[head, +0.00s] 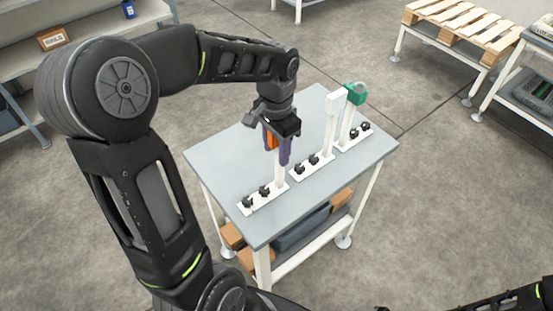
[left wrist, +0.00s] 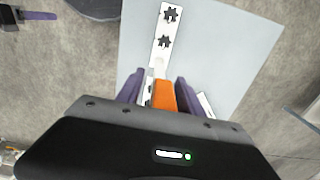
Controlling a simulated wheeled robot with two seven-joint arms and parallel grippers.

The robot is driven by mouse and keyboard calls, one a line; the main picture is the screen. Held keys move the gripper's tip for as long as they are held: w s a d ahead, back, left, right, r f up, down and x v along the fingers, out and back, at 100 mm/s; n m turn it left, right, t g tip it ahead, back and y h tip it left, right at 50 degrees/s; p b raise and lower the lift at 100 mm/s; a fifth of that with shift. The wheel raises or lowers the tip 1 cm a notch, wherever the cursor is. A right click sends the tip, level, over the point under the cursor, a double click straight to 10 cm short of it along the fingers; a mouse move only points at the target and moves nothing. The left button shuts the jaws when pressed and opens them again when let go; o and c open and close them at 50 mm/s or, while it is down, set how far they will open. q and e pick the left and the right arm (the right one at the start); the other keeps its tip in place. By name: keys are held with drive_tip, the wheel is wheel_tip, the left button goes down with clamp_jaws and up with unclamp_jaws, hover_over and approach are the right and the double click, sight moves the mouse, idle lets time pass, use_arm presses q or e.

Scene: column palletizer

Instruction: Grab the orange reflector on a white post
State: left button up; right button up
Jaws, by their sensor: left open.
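The orange reflector (head: 271,138) is at the top of the leftmost white post (head: 279,175) on the grey table, largely hidden by my gripper in the head view. My left gripper (head: 277,151) is over it, pointing down. In the left wrist view the reflector (left wrist: 164,97) sits between the two purple fingers of my left gripper (left wrist: 160,93), which are open with one on each side. The post's white base with two dark knobs (left wrist: 167,28) extends away above it. A purple finger that looks like my right gripper's (left wrist: 40,15) shows at the upper left edge.
On the grey table (head: 228,155), a plain white post (head: 332,120) and a post with a green piece (head: 355,94) stand to the right. Boxes lie on the shelf below. A wooden pallet (head: 465,28) and shelving (head: 60,50) stand farther off.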

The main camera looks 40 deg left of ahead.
use_arm(q)
drive_tip(key=shift+c, duration=0.3)
clamp_jaws()
idle(1.1)
